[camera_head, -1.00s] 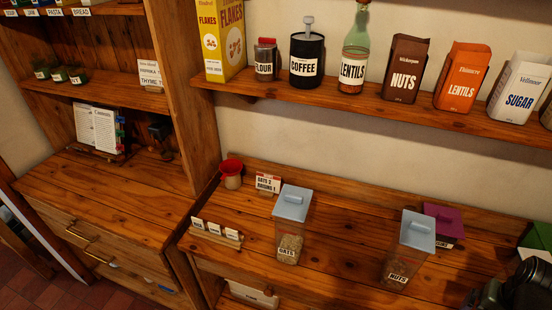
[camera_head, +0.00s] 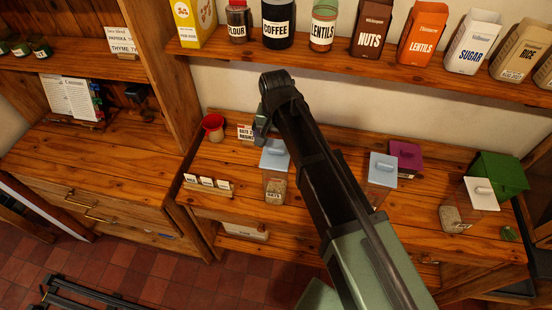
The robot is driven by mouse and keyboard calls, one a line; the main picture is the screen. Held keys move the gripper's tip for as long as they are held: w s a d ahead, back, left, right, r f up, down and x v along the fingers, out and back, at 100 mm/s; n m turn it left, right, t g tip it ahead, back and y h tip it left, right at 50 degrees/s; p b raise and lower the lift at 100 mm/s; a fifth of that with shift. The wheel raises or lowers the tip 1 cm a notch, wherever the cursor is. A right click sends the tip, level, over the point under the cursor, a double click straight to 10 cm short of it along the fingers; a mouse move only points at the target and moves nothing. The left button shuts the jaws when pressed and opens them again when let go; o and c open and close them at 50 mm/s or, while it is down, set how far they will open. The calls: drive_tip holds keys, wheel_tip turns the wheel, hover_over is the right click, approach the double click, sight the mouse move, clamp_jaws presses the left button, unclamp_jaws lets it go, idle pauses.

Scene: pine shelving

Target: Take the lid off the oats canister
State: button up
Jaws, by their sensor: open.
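The oats canister (camera_head: 276,188) is a clear box labelled OATS, standing upright on the lower counter and partly filled with oats. Its light blue lid (camera_head: 271,160) is on top, with its right part hidden behind my arm. My gripper (camera_head: 261,134) is above and slightly left of the lid in the picture, seen from behind and side. It is open and holds nothing that I can see. I cannot tell the exact gap between its fingers and the lid.
A second blue-lidded canister (camera_head: 383,168) stands right of my arm. A white-lidded canister (camera_head: 481,194) stands farther right near a green box (camera_head: 498,172). A red-topped jar (camera_head: 213,124) and card rack (camera_head: 208,186) are at the left. The loaded shelf (camera_head: 345,66) runs above.

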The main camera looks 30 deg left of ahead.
sight(276, 150)
wheel_tip(276, 150, down, 8)
drive_tip(key=b, duration=0.6)
drive_tip(key=shift+d+r, duration=0.1)
drive_tip(key=shift+r, duration=0.15)
drive_tip(key=shift+r+p, duration=0.25)
drive_tip(key=shift+p, duration=0.05)
drive_tip(key=c, duration=0.6)
